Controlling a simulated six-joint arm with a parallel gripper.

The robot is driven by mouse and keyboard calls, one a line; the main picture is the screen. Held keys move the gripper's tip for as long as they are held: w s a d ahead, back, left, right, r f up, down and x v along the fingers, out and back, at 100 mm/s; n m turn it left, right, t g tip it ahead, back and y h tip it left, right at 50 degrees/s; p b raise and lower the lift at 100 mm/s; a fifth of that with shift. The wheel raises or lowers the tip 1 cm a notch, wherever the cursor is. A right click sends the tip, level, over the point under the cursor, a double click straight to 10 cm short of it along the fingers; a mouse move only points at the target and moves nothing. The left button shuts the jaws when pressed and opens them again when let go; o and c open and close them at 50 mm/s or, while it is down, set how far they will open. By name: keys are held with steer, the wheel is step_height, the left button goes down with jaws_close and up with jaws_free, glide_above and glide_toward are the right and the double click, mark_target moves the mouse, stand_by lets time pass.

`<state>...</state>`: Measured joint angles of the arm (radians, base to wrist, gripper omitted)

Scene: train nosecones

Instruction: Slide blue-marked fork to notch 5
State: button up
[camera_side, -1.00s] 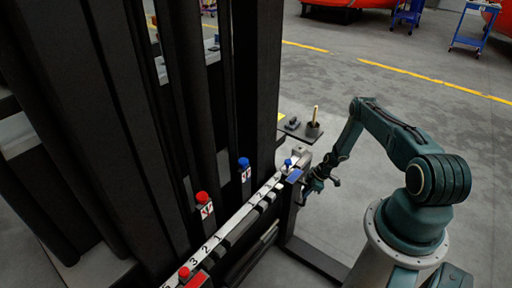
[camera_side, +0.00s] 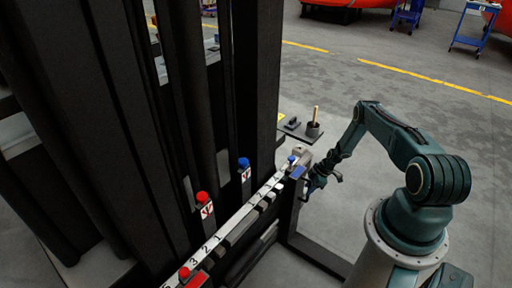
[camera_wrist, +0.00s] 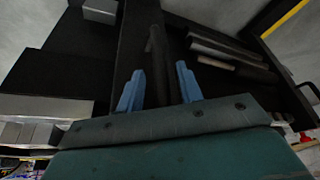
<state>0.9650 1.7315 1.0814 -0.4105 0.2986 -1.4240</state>
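The red-marked fork (camera_side: 198,280) is at the near end of the rail. Notch numbers near the blue fork are too small to read.
A red knob (camera_side: 202,197) and another blue knob (camera_side: 244,162) stand on labelled posts behind the rail. Tall dark columns (camera_side: 255,80) rise behind it. Floor to the right is open.

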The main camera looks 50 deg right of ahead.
steer(key=shift+r, duration=0.1)
steer(key=v, duration=1.3)
steer(key=shift+s+r, duration=0.15)
steer(key=shift+r, duration=0.1)
steer(key=shift+d+r, duration=0.1)
